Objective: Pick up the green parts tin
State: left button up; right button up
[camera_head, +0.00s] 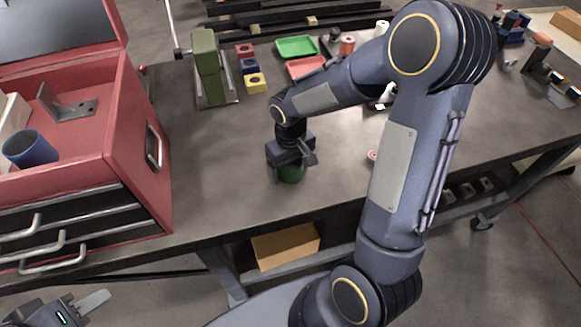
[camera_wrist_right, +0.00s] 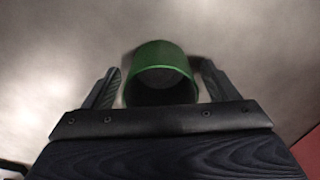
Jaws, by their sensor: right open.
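The green parts tin (camera_head: 291,173) stands on the grey table, mostly covered by my right gripper (camera_head: 289,165) above it in the head view. In the right wrist view the green tin (camera_wrist_right: 160,62) shows as an open-topped cup with a dark inside. My right gripper (camera_wrist_right: 160,85) is open, with one finger on each side of the tin and a visible gap to both. Part of the tin's near side is hidden by the gripper body. My left gripper (camera_head: 88,305) is at the lower left corner, away from the table top; its jaw state is unclear.
A red tool chest (camera_head: 125,120) with a blue cup (camera_head: 30,150) stands at the left. Behind the tin are a green fixture (camera_head: 208,65), small coloured blocks (camera_head: 250,66) and a green tray (camera_head: 296,46). The table (camera_head: 210,185) around the tin is clear.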

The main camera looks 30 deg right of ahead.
jog(key=shift+c, duration=0.2)
jog(key=c, duration=1.1)
jog(key=shift+o, duration=0.2)
jog(key=shift+r, duration=0.15)
